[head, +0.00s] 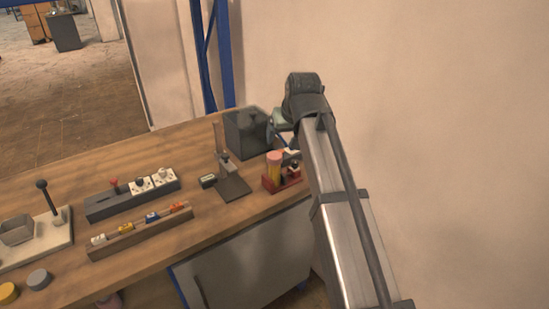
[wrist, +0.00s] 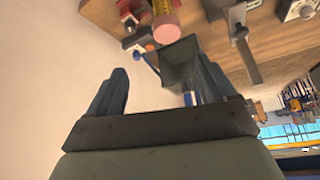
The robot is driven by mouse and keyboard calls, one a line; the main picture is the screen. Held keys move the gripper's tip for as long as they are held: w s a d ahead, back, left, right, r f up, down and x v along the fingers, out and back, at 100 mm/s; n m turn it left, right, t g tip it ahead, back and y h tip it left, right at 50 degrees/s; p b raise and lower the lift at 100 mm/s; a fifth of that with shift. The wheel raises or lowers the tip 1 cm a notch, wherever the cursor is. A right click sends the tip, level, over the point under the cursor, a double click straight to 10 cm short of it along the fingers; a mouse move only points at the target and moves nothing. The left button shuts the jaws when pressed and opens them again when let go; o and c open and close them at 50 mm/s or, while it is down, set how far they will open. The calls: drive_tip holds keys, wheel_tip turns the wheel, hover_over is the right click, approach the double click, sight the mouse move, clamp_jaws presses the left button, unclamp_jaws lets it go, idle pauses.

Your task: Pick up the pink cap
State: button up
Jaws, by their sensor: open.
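The pink cap (head: 274,157) sits on top of an upright yellow cylinder (head: 273,172) in a small red holder (head: 284,184) at the right end of the bench. In the wrist view the pink cap (wrist: 166,31) shows near the top, beyond the fingertips. My gripper (head: 284,133) is close to the cap, partly hidden by my arm in the head view. In the wrist view my gripper (wrist: 158,75) is open, with the cap apart from its fingers.
A dark grey box (head: 245,133) stands behind the holder, near the wall. A stand with an upright post (head: 219,148) is to the left. Racks with small coloured parts (head: 140,232) lie farther left. A wall (head: 430,120) bounds the right side.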

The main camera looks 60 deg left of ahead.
sight(274, 154)
drive_tip(key=a+f, duration=0.2)
drive_tip(key=f, duration=0.1)
drive_tip(key=a+f+n, duration=0.1)
drive_tip(key=a+f, duration=0.1)
drive_tip(key=f, duration=0.2)
drive_tip(key=w+a+f+n+g+h, duration=0.1)
drive_tip(key=a+f, duration=0.2)
drive_tip(key=f, duration=0.1)
drive_tip(key=c, duration=1.1)
idle(0.5)
